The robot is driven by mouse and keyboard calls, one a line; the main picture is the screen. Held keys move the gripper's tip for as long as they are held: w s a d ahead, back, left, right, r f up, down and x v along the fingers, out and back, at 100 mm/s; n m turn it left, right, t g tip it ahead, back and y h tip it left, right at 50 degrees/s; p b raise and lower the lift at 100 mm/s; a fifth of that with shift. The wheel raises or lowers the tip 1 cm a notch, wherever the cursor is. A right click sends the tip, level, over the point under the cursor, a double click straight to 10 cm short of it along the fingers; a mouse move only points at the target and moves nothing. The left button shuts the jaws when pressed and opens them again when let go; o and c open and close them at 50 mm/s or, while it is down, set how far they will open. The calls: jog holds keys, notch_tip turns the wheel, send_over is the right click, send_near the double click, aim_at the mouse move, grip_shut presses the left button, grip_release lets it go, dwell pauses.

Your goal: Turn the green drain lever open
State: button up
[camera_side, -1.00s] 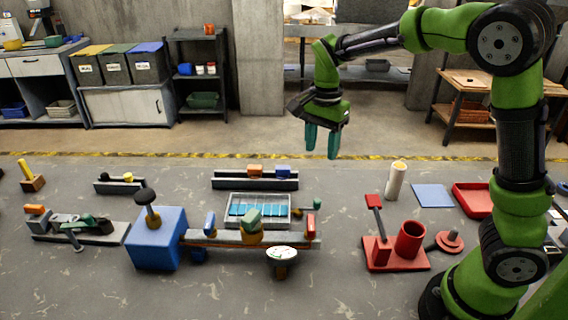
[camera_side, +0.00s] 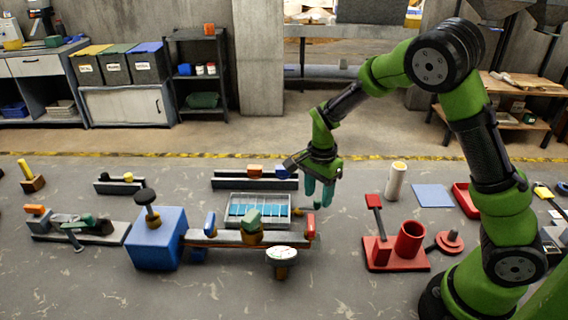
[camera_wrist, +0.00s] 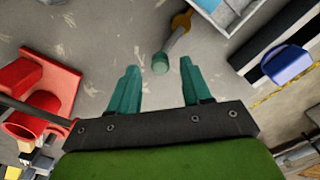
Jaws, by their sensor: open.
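The green lever end (camera_wrist: 160,63) shows in the wrist view as a small round green knob, with an orange-brown part (camera_wrist: 180,28) beyond it. It lies ahead of and between my gripper's (camera_wrist: 160,78) two teal fingers, which are apart with nothing held.
A red stand with a cup (camera_side: 409,240) is to the right, beside a beige cylinder (camera_side: 396,182).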

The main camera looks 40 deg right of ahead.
jog(key=shift+f, duration=1.1)
grip_shut()
